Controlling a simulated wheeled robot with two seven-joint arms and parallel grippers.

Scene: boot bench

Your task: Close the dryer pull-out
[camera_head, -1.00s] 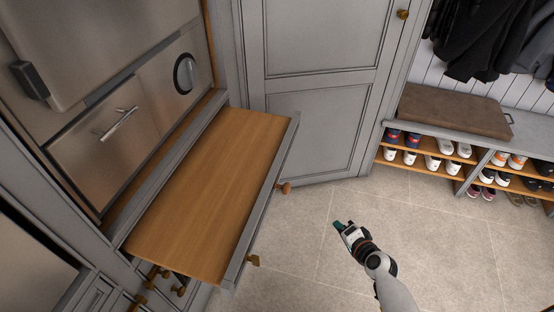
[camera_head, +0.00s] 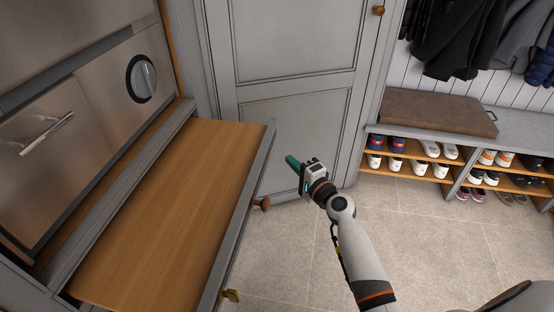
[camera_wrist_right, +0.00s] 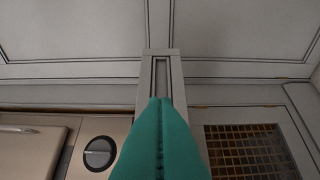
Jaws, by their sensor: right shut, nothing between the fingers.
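The dryer pull-out (camera_head: 165,215) is a wooden shelf with a grey front rail, and it stands pulled out below the steel dryer (camera_head: 85,130) in the head view. A round wooden knob (camera_head: 265,204) and a brass-coloured knob (camera_head: 231,295) sit on its front. My right gripper (camera_head: 291,161), with teal fingers, is shut and empty. It appears just to the right of the pull-out's far front corner, with a small gap in the picture. In the right wrist view the teal fingers (camera_wrist_right: 161,145) are together, pointing at grey cabinetry. My left gripper is not in view.
A grey cabinet door (camera_head: 285,120) stands behind the pull-out. A boot bench (camera_head: 408,129) with several shoes and a brown cushion (camera_head: 435,111) is at the right, under hanging coats. The tiled floor (camera_head: 430,240) in front is clear.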

